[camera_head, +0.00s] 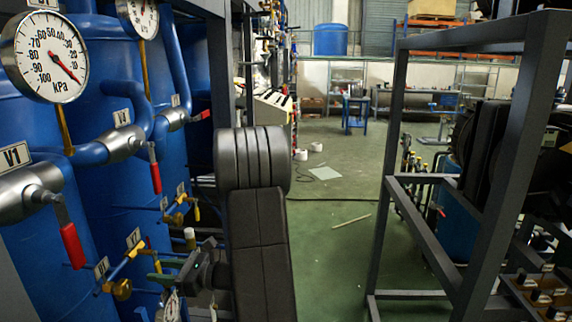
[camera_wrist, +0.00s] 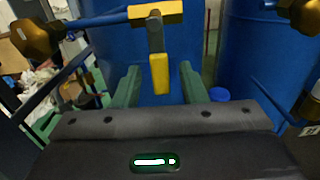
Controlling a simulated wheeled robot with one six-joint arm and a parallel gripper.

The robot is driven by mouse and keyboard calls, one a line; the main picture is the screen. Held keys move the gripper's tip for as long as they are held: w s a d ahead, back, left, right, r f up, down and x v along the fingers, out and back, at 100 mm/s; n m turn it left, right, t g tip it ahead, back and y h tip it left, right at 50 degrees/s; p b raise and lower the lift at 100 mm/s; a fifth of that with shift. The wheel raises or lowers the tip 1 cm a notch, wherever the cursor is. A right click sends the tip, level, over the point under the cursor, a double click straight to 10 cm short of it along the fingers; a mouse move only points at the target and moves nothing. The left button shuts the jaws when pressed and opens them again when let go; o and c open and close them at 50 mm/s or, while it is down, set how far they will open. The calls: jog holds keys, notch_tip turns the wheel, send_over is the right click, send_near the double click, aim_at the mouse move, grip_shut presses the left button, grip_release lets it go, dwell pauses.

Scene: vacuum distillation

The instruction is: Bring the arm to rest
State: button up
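My arm (camera_head: 262,245) is dark, with a thick rounded joint, and stands bent in front of the blue tanks in the head view. My gripper (camera_wrist: 160,68) shows two green fingers spread apart in the wrist view. A yellow valve handle (camera_wrist: 160,75) appears in the gap between them, with space on both sides; I cannot tell its exact depth. In the head view my gripper (camera_head: 158,272) is low beside the small valves and pipes of the tanks, partly hidden by clutter.
Blue tanks (camera_head: 105,175) with gauges (camera_head: 45,57) and a red-handled valve (camera_head: 72,245) labelled V1 stand close on the left. A grey metal frame (camera_head: 500,190) stands on the right. The green floor (camera_head: 335,230) between is mostly open, with a thin stick (camera_head: 351,221) lying there.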

jog(key=shift+a, duration=0.9)
jog(key=shift+w+f+n+b, duration=0.2)
jog(key=shift+w+n+b, duration=0.1)
jog(key=shift+n+b, duration=0.15)
jog(key=shift+w+d+r+n+b, duration=0.2)
jog(key=shift+w+n+b, duration=0.15)
jog(key=shift+n, duration=0.4)
